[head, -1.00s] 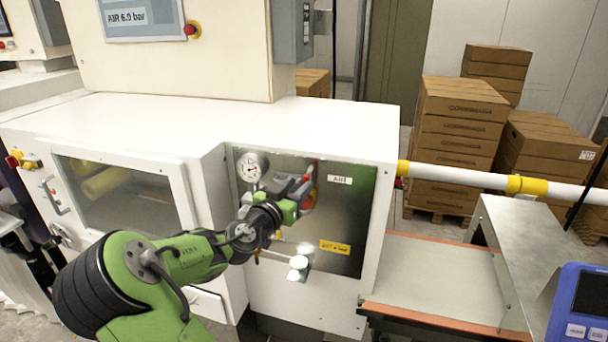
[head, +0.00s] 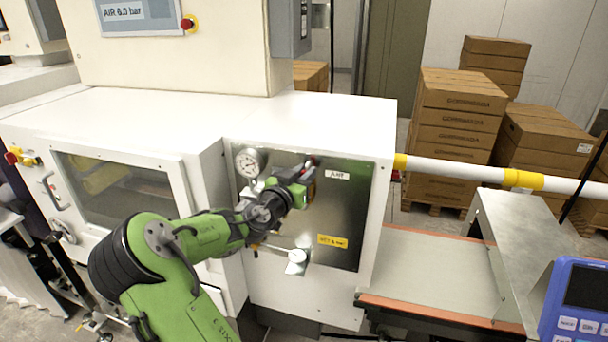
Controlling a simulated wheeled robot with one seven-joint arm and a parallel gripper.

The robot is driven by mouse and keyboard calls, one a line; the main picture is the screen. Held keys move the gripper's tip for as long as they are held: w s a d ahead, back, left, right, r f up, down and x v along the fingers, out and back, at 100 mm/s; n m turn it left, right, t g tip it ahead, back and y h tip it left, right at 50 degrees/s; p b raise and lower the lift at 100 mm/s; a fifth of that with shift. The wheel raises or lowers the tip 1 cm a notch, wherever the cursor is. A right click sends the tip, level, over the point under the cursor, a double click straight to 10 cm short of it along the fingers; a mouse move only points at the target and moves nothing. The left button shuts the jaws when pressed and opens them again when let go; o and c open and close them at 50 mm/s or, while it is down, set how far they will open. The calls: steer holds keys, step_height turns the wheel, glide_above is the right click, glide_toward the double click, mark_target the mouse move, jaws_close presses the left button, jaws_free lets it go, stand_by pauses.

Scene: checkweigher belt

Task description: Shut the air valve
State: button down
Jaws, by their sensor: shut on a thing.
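My gripper (head: 299,186) is at the dark metal panel (head: 348,212) on the front of the white machine. It is shut on the red valve handle (head: 310,163), of which only a small part shows past the fingers. My green wrist hides most of the valve body. A white label reading AIR (head: 337,175) is just right of the gripper. A round pressure gauge (head: 249,162) is to the left; its needle is too small to read. The display (head: 127,14) at the upper left reads AIR 6.0 bar.
A silver fitting (head: 297,258) sticks out below my gripper, beside a yellow label (head: 332,241). A belt (head: 430,265) with a metal cover (head: 505,245) lies to the right. A white and yellow pipe (head: 455,171) runs right. Boxes (head: 455,120) are stacked behind.

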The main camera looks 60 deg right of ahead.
steer(key=shift+w+a+f+n+b, duration=0.1)
steer(key=shift+w+f+n+b, duration=0.1)
steer(key=shift+w+n+b, duration=0.5)
steer(key=shift+w+a+n+h+b, duration=0.1)
steer(key=shift+w+n+h+b, duration=0.35)
steer(key=shift+n, duration=0.35)
steer(key=shift+s, duration=0.15)
steer(key=c, duration=1.1)
jaws_free()
steer(key=shift+c, duration=0.2)
steer(key=a+b, duration=0.3)
steer(key=a, duration=1.2)
steer(key=shift+w+a+f, duration=0.25)
steer(key=shift+a+f, duration=0.1)
